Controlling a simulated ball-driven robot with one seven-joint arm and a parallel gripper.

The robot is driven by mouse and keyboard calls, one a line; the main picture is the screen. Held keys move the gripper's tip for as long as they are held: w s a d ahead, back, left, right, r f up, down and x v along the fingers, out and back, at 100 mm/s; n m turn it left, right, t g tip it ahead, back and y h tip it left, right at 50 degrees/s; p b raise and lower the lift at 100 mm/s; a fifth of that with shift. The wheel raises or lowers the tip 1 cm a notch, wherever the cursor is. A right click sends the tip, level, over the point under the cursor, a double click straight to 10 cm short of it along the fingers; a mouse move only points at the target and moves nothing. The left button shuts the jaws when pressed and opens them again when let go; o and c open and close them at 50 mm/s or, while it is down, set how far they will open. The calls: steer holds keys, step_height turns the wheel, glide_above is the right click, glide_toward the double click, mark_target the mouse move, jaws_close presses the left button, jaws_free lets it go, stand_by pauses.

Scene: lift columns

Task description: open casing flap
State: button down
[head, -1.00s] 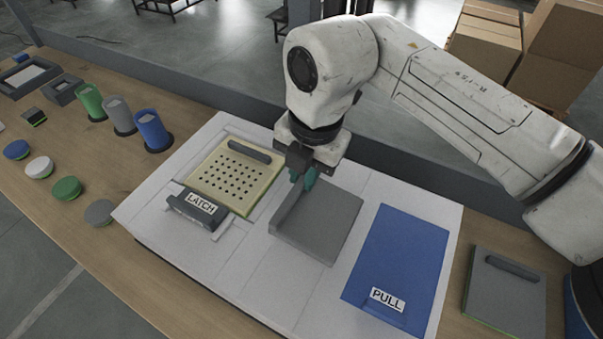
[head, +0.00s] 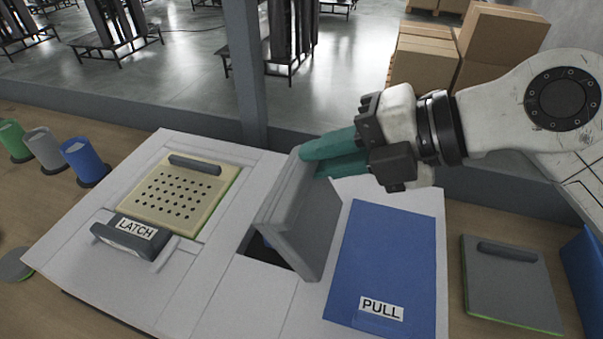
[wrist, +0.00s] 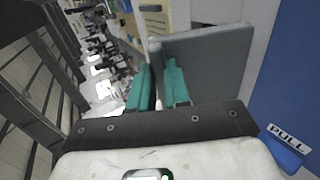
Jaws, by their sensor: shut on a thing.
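The grey casing flap (head: 318,222) is tilted up from the white casing (head: 215,285), with a dark opening (head: 272,252) showing beneath and to its left. My gripper (head: 310,158), with green fingers, is at the flap's raised upper edge and shut on it. In the wrist view the flap (wrist: 205,65) stands beside the green fingers (wrist: 157,72). The exact contact between the fingertips and the flap is partly hidden.
Left of the flap are a perforated yellow panel (head: 180,197) and a LATCH handle (head: 130,240). Right of it is a blue PULL panel (head: 390,255). A grey plate (head: 510,280) lies on the wooden table at the right. Coloured cylinders (head: 84,160) stand at the left.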

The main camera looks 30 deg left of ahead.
steer(key=shift+w+d+f+g+y+b, duration=0.15)
steer(key=shift+w+d+f+y+b, duration=0.2)
steer(key=shift+d+y+b, duration=0.65)
steer(key=shift+w+d+f+g+y+b, duration=0.2)
steer(key=shift+d+f+y+b, duration=0.25)
steer(key=shift+d+b, duration=0.9)
steer(key=shift+w+d+f+g+y+b, duration=0.15)
steer(key=shift+w+d+f+y+b, duration=0.2)
steer(key=shift+d+y+b, duration=0.65)
steer(key=shift+d+f+h, duration=0.1)
steer(key=shift+d+h, duration=0.15)
steer(key=shift+h, duration=0.1)
steer(key=shift+s, duration=0.1)
steer(key=c, duration=1.1)
jaws_free()
steer(key=shift+a, duration=0.15)
steer(key=shift+r, duration=0.2)
